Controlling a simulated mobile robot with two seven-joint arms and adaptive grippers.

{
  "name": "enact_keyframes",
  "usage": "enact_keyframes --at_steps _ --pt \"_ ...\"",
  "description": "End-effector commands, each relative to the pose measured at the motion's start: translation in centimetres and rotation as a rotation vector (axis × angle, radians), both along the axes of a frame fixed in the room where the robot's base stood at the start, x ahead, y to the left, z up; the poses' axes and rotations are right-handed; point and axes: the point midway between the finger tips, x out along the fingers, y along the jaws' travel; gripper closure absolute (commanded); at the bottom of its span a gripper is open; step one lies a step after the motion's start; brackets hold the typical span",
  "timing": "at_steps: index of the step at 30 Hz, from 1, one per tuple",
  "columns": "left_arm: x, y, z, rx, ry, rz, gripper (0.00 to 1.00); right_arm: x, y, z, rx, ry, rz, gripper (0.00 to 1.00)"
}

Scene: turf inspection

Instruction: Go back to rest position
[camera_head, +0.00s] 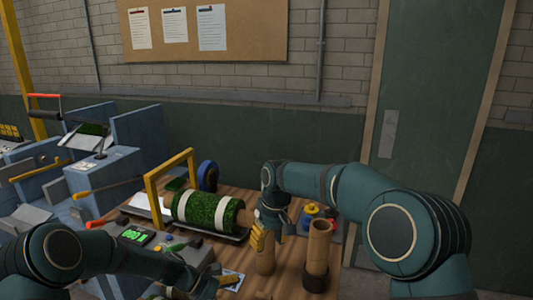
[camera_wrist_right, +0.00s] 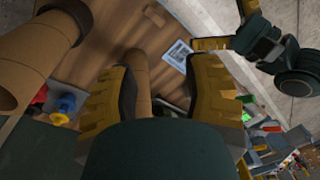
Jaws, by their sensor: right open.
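In the right wrist view the fingers (camera_wrist_right: 160,95) are spread apart. The short tube (camera_wrist_right: 137,82) shows in the gap between them; I cannot tell whether they touch it. My left arm comes in low from the left, with its wrist (camera_head: 205,286) near the table's front.
A taller cardboard tube (camera_head: 319,245) stands in a dark base right of the gripper. A turf roll (camera_head: 208,212) with white bands lies behind, by a yellow frame (camera_head: 150,190). A grey device (camera_head: 135,236) with a green display is at left. A blue-grey machine (camera_head: 100,165) stands farther left.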

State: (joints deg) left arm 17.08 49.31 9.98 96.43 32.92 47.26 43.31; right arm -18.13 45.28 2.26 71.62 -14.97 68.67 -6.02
Motion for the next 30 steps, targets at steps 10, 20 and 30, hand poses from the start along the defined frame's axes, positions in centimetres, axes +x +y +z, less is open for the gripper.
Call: enact_keyframes --at_steps 10,20,30 --pt "-9.6 0.0 -9.4 0.346 -0.308 -0.346 0.00 -7.3 -3.3 -18.7 0.177 0.030 -0.231 0.51" --pt "-18.0 0.7 -12.5 0.536 -0.688 -0.763 0.00 -20.6 -7.5 -28.3 0.264 0.022 -0.565 0.51" --pt "-21.0 0.5 -12.2 0.577 -0.875 -0.932 0.00 -26.9 -9.5 -29.4 0.262 -0.005 -0.719 0.51"
